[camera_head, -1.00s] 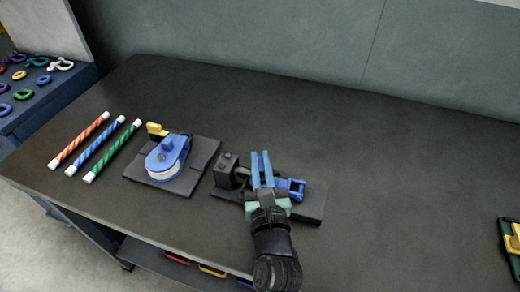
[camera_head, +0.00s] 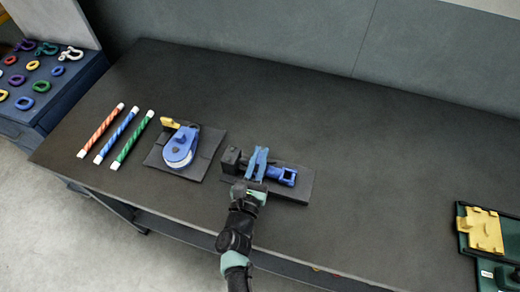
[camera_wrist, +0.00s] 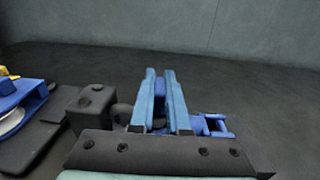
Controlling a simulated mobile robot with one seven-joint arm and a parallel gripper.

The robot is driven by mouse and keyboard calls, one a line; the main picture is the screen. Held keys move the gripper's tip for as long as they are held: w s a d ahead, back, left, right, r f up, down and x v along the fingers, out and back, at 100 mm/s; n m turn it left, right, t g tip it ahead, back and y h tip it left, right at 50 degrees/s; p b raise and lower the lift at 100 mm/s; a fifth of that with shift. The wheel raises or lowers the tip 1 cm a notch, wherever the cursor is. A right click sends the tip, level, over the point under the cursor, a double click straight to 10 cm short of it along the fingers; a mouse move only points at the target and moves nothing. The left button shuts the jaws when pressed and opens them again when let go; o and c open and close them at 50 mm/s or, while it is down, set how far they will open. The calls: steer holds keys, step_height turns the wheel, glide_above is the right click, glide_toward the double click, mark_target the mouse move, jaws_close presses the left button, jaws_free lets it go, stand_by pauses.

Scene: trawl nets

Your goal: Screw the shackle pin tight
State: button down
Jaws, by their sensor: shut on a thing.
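My gripper (camera_head: 260,152) has light blue fingers. It stands over the dark fixture plate (camera_head: 298,193), between a dark block and a blue fork-shaped piece (camera_head: 284,176). In the wrist view the fingers (camera_wrist: 160,74) are close together with a darker blue part, seemingly the shackle pin (camera_wrist: 159,92), between them. The blue fork-shaped piece (camera_wrist: 214,126) shows just right of the fingers. A dark rounded part (camera_wrist: 122,114) shows left of them. The fingers and palm hide most of the shackle and the pin's thread, so I cannot tell how far in the pin sits.
The dark block (camera_head: 231,159) stands at the plate's left end. Further left are a blue pulley block (camera_head: 180,147) on a dark mat and several striped rods (camera_head: 132,138). A green case with a yellow piece (camera_head: 484,231) is at right. The bench behind is clear.

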steer(key=m+h, duration=0.1)
steer(key=m+g+h+b, duration=0.1)
steer(key=h, duration=0.1)
steer(key=m+h+b, duration=0.1)
steer(key=shift+w+a+f+g, duration=0.1)
steer(key=shift+a+f+g, duration=0.15)
steer(key=shift+g, duration=0.15)
steer(key=m+g+h+b, duration=0.1)
steer(key=h+b, duration=0.1)
steer(key=b, duration=0.1)
steer(key=m+g+h+b, duration=0.2)
steer(key=b, duration=0.1)
steer(key=shift+f, duration=0.2)
steer(key=m+g+h+b, duration=0.3)
steer(key=m+g+b, duration=0.1)
steer(key=b, duration=0.7)
steer(key=shift+d+g+h, duration=0.1)
steer(key=shift+g+h, duration=0.3)
steer(key=shift+g, duration=0.1)
steer(key=g+b, duration=0.1)
steer(key=b, duration=0.1)
steer(key=m+b, duration=0.1)
steer(key=b, duration=0.1)
steer(key=shift+r+g+h, duration=0.2)
steer(key=shift+g+h, duration=0.1)
steer(key=shift+g, duration=0.1)
steer(key=shift+r+m+g+b, duration=0.35)
steer(key=shift+m+g+b, duration=0.2)
steer(key=shift+b, duration=0.6)
